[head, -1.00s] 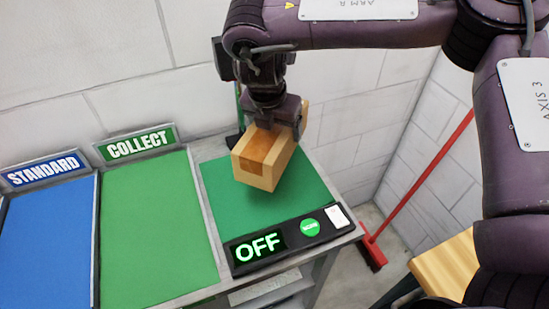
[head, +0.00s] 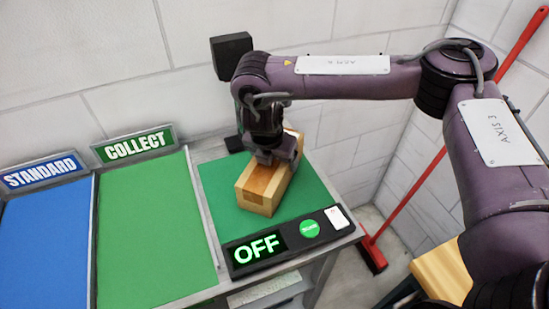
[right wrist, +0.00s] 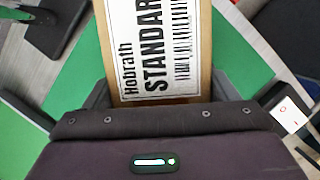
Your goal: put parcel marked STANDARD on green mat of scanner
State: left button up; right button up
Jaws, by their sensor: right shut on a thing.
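A brown cardboard parcel (head: 262,190) with a tan tape strip is at the scanner's green mat (head: 316,194). Its underside looks down on the mat, but I cannot tell whether a small gap is left. In the right wrist view, the parcel's white label (right wrist: 155,50) reads "Hobrath STANDARD" beside a barcode. My right gripper (head: 277,158) points down from above and is shut on the parcel near its far part. The scanner's front panel (head: 285,239) shows OFF in green, with a round green button (head: 310,229). My left gripper is not in view.
Left of the scanner lie a green mat with a COLLECT sign (head: 135,145) and a blue mat with a STANDARD sign (head: 43,172). A black scanner head (head: 232,55) stands behind the scanner mat. A red broom (head: 375,255) leans at the right.

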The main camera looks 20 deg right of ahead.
jog(key=o, duration=1.5)
jog(key=shift+f, duration=0.1)
jog(key=shift+o, duration=1.3)
jog(key=shift+r, duration=0.35)
jog(key=v, duration=1.1)
jog(key=shift+s+a+r, duration=0.2)
jog(key=shift+r, duration=0.05)
